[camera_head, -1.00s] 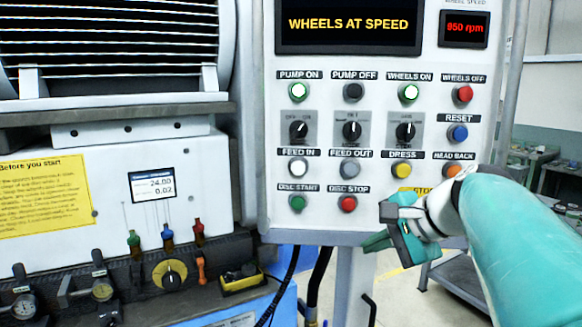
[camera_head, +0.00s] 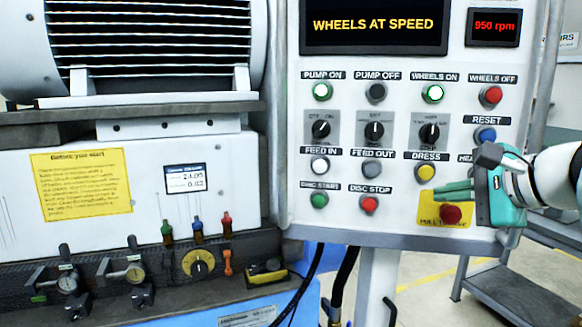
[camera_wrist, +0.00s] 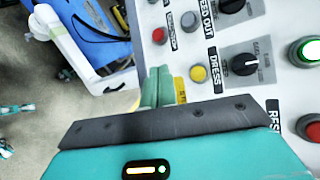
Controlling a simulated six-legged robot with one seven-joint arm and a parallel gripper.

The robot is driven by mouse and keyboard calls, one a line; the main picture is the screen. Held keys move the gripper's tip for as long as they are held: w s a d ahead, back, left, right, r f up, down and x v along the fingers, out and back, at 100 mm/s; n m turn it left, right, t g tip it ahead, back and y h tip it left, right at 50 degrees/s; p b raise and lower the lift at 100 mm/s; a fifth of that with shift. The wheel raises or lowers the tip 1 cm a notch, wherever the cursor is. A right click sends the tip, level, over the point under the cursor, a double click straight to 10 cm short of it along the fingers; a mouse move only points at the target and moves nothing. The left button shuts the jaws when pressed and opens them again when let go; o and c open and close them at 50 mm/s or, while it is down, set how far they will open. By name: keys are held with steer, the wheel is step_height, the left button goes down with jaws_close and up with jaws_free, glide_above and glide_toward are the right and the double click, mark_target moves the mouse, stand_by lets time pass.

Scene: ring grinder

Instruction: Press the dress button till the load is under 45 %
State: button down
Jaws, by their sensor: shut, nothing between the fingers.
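The yellow dress button (camera_head: 425,173) sits on the white control panel under the DRESS label. It also shows in the wrist view (camera_wrist: 198,73), just right of my fingertips. My gripper (camera_head: 437,193) is shut and empty, with its green fingers pointing left, just below and right of the button. In the head view the fingers lie over the area above the red stop button; I cannot tell whether they touch the panel. The display (camera_head: 374,25) reads WHEELS AT SPEED, and no load figure shows on it. The wheel speed readout (camera_head: 494,27) shows 950 rpm.
The red stop button (camera_head: 450,214) on its yellow plate is right beneath my fingers. The blue reset button (camera_head: 485,135) is above my gripper. The grey feed out button (camera_head: 372,168) and red disc stop button (camera_head: 369,204) are to the left. The green wheels on button (camera_head: 433,93) is lit.

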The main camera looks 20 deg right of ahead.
mark_target(426, 173)
steer(key=shift+w+d, duration=0.75)
steer(key=shift+w, duration=0.5)
steer(key=shift+w+d, duration=0.8)
steer(key=shift+w, duration=0.4)
steer(key=shift+w+d, duration=0.75)
steer(key=shift+w, duration=0.5)
steer(key=shift+w+d, duration=0.1)
steer(key=shift+w+d, duration=0.15)
steer(key=shift+w, duration=0.05)
steer(key=shift+w+d, duration=0.25)
steer(key=shift+w, duration=0.2)
steer(key=shift+s, duration=0.1)
stand_by(0.4)
steer(key=shift+s+a, duration=0.45)
steer(key=shift+s, duration=0.25)
